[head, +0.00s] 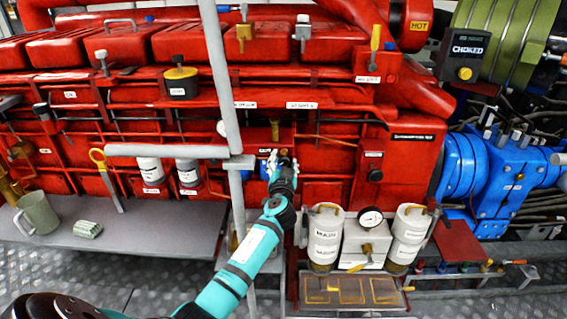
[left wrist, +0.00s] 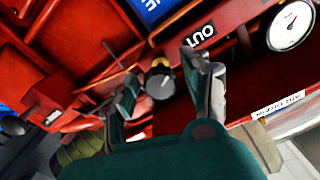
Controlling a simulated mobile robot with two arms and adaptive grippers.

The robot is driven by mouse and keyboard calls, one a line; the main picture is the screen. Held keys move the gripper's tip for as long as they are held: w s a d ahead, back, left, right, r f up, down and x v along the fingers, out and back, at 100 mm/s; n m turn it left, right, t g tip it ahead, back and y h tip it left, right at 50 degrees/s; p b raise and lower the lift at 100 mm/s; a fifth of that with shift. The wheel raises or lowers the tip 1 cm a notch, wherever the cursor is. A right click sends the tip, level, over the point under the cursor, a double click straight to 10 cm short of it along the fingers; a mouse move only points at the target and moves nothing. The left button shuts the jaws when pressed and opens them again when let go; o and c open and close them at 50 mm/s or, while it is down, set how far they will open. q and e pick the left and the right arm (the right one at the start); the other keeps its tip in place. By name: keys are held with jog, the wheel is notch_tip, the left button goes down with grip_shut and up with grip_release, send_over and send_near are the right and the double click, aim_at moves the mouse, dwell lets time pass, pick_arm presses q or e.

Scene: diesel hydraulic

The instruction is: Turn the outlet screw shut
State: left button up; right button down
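My left gripper (head: 281,163) reaches up to the red engine's front in the head view, beside a small white label (head: 264,151). In the left wrist view the left gripper (left wrist: 165,95) is open. A round grey knob (left wrist: 160,86) with a yellow-and-black collar shows in the gap between its fingers, with space on both sides. In the head view the knob is hidden behind my gripper. My right gripper is not in view.
A grey upright post (head: 234,130) stands just left of my gripper. White canisters (head: 325,237) and a pressure gauge (head: 370,217) are below right. A blue block (left wrist: 150,8) is above the knob in the left wrist view. A mug (head: 38,212) stands on the shelf at left.

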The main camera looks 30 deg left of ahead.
pick_arm(q)
grip_shut()
